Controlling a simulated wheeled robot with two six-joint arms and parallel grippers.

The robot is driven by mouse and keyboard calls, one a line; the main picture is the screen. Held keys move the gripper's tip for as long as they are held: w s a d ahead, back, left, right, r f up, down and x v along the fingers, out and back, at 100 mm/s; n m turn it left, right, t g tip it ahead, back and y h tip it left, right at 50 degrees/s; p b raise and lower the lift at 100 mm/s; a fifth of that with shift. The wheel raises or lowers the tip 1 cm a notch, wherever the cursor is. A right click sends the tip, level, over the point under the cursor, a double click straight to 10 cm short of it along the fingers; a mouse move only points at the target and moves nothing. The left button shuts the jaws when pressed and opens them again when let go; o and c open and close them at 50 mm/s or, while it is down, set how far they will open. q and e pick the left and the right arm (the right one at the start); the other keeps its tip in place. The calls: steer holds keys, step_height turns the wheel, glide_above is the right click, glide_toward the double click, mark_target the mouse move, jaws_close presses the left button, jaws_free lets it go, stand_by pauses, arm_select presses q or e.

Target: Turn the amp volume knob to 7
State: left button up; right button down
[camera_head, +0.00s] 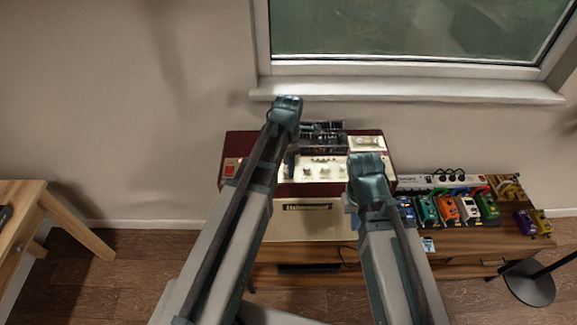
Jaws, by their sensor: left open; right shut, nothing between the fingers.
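The amp (313,222) is a dark red and cream box on the low wooden bench under the window. Its cream control panel (325,172) has a row of small knobs (323,160), too small to read. A red switch (230,170) is at the panel's left end. My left gripper (299,150) is over the upper left of the panel, partly hidden by my arm; it is open and I see nothing held. My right gripper (349,201) is mostly hidden behind its arm at the amp's right front; it is shut and empty. Contact with a knob cannot be told.
Several coloured pedals (447,209) and a white power strip (443,181) stand right of the amp on the bench (470,240). A dark round stand base (529,285) is on the floor at the right.

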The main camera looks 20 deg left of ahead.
arm_select(q)
steer(key=shift+c, duration=0.2)
jaws_close()
